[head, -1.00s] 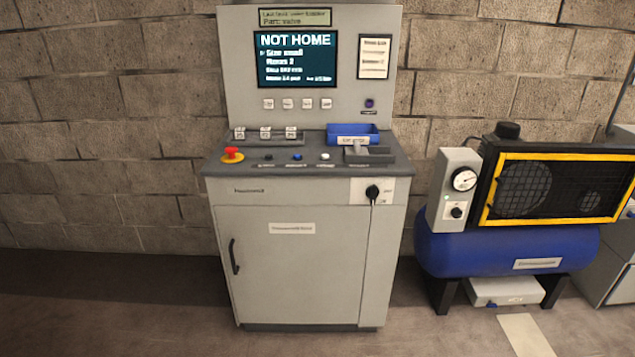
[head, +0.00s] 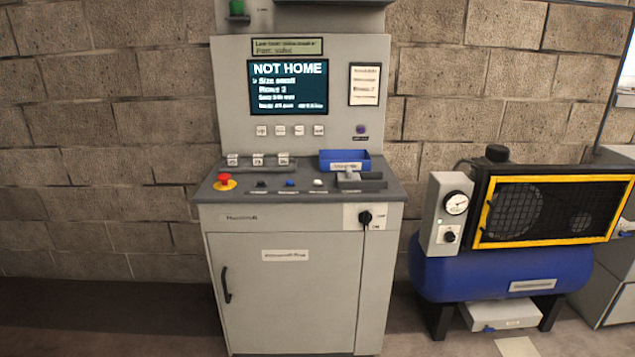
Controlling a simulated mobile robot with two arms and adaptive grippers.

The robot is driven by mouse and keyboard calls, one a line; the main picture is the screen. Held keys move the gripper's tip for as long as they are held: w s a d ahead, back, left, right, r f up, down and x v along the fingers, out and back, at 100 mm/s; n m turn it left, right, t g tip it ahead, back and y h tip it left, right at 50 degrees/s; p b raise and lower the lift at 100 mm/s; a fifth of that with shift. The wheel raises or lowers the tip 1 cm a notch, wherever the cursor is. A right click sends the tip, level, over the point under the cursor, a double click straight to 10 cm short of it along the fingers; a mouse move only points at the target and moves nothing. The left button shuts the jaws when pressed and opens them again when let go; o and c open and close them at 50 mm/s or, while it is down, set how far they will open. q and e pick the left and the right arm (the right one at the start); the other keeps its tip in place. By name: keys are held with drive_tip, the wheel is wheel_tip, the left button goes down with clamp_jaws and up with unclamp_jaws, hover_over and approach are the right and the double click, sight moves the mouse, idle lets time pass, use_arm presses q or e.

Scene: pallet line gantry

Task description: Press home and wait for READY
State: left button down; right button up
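The control cabinet (head: 295,300) stands against the block wall in the middle of the head view. Its screen (head: 287,87) reads NOT HOME, with smaller lines of text below. A row of small labelled buttons (head: 290,130) sits under the screen. On the sloped desk (head: 235,192) are a black button (head: 262,184), a blue button (head: 290,183) and a white button (head: 317,183); their labels are too small to read. A red mushroom button (head: 225,180) on a yellow base is at the desk's left. Neither of my grippers is in view.
A blue tray (head: 344,160) and several small blocks (head: 258,160) sit on the desk. A rotary switch (head: 365,217) is on the cabinet front. A blue compressor (head: 505,265) with a gauge stands to the right. The floor left of the cabinet is clear.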

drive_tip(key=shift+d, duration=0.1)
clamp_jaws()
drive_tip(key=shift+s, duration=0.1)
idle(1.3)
